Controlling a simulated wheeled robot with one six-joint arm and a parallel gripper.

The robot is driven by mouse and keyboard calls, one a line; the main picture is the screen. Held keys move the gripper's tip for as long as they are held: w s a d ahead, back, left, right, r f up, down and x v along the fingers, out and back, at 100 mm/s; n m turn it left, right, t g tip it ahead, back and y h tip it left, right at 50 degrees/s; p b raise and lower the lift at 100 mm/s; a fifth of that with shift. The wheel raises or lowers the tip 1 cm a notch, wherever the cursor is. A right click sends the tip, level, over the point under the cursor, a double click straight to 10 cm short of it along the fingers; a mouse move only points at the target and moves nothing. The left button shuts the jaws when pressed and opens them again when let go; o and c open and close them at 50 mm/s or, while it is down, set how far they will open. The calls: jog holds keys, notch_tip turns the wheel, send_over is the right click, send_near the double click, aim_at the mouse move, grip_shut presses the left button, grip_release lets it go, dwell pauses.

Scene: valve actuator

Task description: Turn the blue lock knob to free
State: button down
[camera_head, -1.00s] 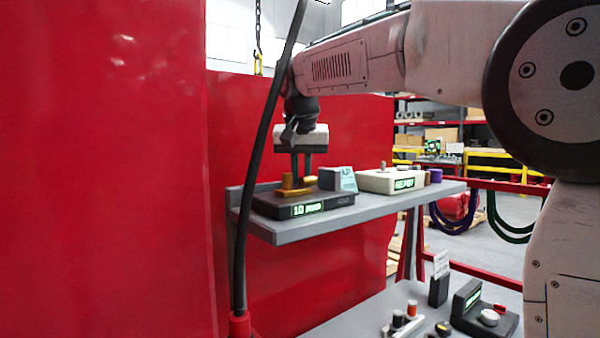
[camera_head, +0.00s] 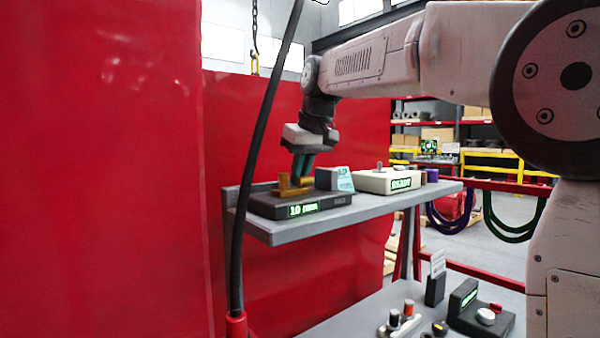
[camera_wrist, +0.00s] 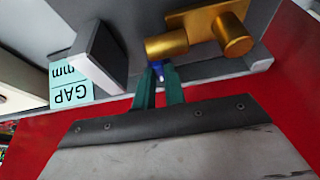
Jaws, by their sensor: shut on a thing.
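The blue lock knob (camera_wrist: 158,71) shows in the wrist view, small and partly hidden, beside a gold cylinder (camera_wrist: 166,46). My gripper (camera_wrist: 159,80) has its two green fingers on either side of the knob and is shut on it. In the head view my gripper (camera_head: 299,173) reaches down at a tilt to the gold parts (camera_head: 290,187) on a dark gauge unit (camera_head: 330,203) with a lit green display. The knob itself is hidden in the head view. Which way the knob is turned cannot be told.
A grey block with a pale "GAP mm" card (camera_wrist: 72,86) stands close to my fingers. The grey shelf (camera_head: 400,203) also carries a white box (camera_head: 385,181) with a green display. A black cable (camera_head: 255,130) hangs in front at the left. A lower bench holds several small items.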

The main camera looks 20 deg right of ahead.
dwell(0.4)
jog(key=c, duration=1.5)
grip_release()
jog(key=shift+o, duration=0.2)
jog(key=v, duration=0.8)
jog(key=shift+w, duration=0.1)
jog(key=shift+f, duration=0.1)
jog(key=s+d+f+m+g+h, duration=0.1)
jog(key=s+f+m+g, duration=0.2)
jog(key=s+f, duration=2.8)
jog(key=s, duration=0.3)
jog(key=shift+s+d, duration=0.2)
jog(key=shift+d, duration=0.05)
